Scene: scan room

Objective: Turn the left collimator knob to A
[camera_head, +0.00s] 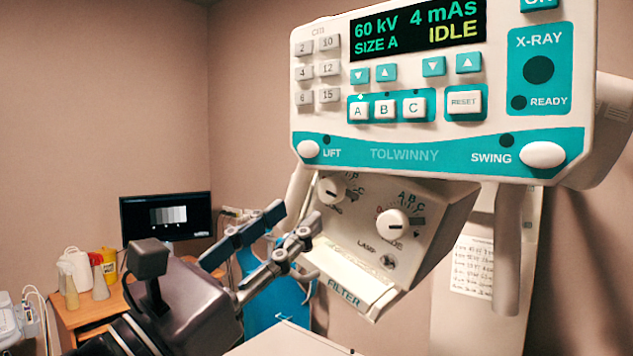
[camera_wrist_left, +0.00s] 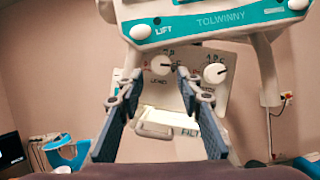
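The left collimator knob (camera_head: 331,189) is a round white dial on the sloping collimator face, under the panel's LIFT side. Letters ring it, but its pointer setting is too small to read. My left gripper (camera_head: 293,216) is open and empty, just left of and below this knob. In the left wrist view the left knob (camera_wrist_left: 161,65) appears between the two fingertips of the left gripper (camera_wrist_left: 159,83), with no visible contact. The right collimator knob (camera_head: 393,223), with A, B, C marks, is farther right. My right gripper is not in view.
The control panel (camera_head: 410,153) overhangs the knobs; its display (camera_head: 418,30) reads SIZE A and IDLE. A monitor (camera_head: 167,215) and desk (camera_head: 95,311) stand at the left.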

